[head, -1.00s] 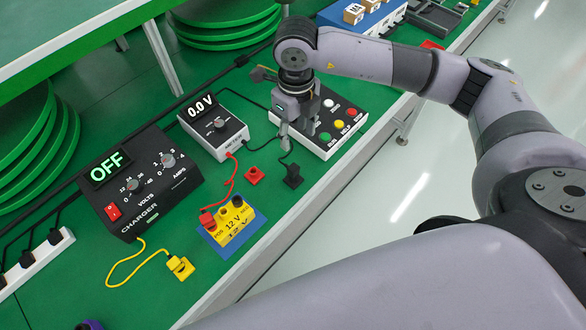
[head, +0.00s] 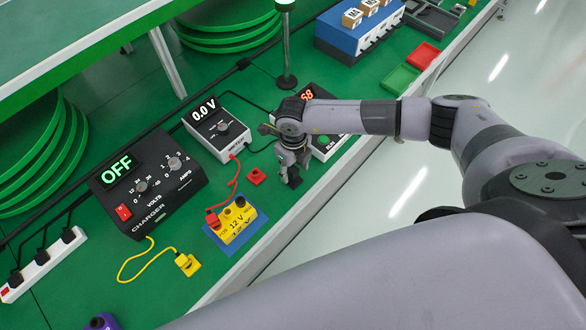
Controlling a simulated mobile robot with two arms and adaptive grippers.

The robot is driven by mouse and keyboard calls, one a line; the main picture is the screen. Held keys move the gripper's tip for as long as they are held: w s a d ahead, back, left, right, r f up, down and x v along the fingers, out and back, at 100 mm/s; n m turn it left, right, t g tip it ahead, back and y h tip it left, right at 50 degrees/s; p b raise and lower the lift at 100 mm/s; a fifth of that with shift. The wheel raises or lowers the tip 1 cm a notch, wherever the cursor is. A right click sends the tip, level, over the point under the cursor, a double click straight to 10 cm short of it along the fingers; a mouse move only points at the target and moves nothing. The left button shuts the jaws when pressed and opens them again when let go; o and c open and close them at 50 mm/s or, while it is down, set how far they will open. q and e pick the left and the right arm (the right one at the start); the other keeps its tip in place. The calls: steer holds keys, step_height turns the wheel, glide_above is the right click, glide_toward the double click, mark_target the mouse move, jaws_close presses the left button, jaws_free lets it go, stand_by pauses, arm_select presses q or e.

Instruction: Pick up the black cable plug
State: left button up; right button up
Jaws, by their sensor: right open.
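The black cable plug (head: 295,182) is on the green bench top, right of a small red plug (head: 257,177). It is mostly hidden by my right gripper (head: 291,176), and only a dark part shows by the fingertips. My right gripper points down over the plug with its jaws open. I cannot tell whether the fingers touch the plug. My left gripper is not in view.
A voltmeter (head: 218,140) reading 0.0 V and a button box (head: 329,145) stand close by, the box partly behind my arm. A yellow 12 V block (head: 239,228) is nearer. A charger (head: 150,205) reads OFF. A signal post (head: 286,50) stands behind.

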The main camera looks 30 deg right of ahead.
mark_target(293, 169)
steer(key=shift+f, duration=0.35)
steer(key=shift+c, duration=0.3)
steer(key=c, duration=1)
steer(key=shift+c, duration=0.2)
steer(key=shift+r, duration=0.1)
step_height(293, 169, up, 20)
steer(key=b, duration=0.4)
